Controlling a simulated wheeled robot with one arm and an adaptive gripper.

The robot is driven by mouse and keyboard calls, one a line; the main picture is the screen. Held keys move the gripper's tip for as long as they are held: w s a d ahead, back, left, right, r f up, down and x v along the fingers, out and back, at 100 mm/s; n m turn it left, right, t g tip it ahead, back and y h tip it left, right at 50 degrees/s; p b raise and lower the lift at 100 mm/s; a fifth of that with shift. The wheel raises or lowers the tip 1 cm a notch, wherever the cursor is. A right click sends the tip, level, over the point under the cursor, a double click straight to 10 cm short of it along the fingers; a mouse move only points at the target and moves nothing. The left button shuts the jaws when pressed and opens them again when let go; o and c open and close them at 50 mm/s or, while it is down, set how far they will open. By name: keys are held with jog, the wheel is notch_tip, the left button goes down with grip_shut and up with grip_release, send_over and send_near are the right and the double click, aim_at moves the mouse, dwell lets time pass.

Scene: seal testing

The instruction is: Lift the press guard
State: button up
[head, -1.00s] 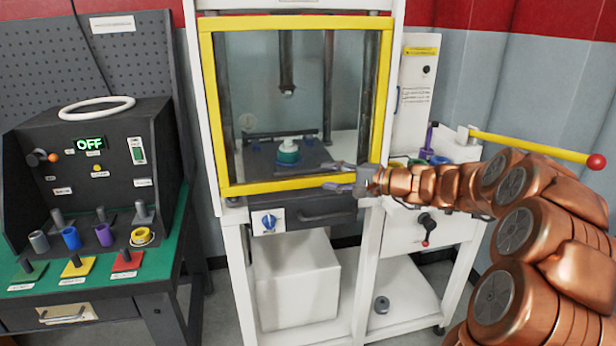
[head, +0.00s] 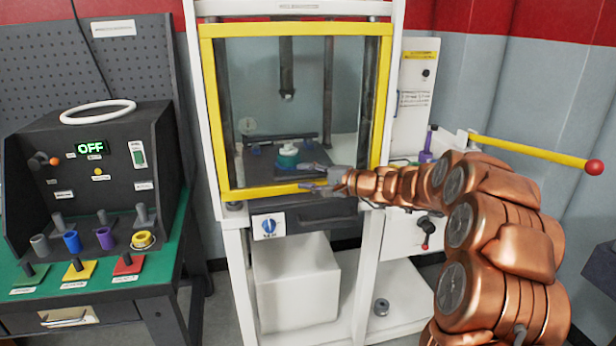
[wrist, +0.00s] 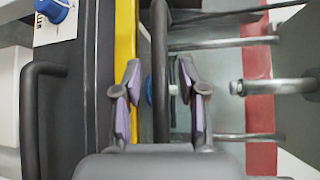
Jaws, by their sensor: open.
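The press guard (head: 210,110) is a clear panel in a yellow frame on the front of the white press. It is down, and its yellow bottom bar (head: 250,190) lies just above the dark drawer front. My gripper (head: 314,178) is at this bottom bar, right of its middle. In the wrist view my gripper (wrist: 160,98) is open, with purple pads. The yellow bar (wrist: 125,40) passes by the left finger. A dark bar (wrist: 160,70) runs between the fingers; I cannot tell if they touch it. A teal-and-white part (head: 287,157) stands inside the press.
The blue knob (head: 268,226) and a drawer handle (wrist: 40,110) are below the guard. A yellow lever with a red ball (head: 594,164) sticks out at right. The control bench (head: 160,265) with coloured fittings stands at left.

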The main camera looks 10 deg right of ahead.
aim_at(308, 74)
jog(key=shift+c, duration=0.3)
grip_shut()
dwell(0.3)
notch_tip(308, 74, up, 26)
jog(key=p, duration=1)
jog(key=shift+r, duration=0.1)
jog(key=shift+o, duration=0.3)
grip_release()
jog(key=v, duration=1.2)
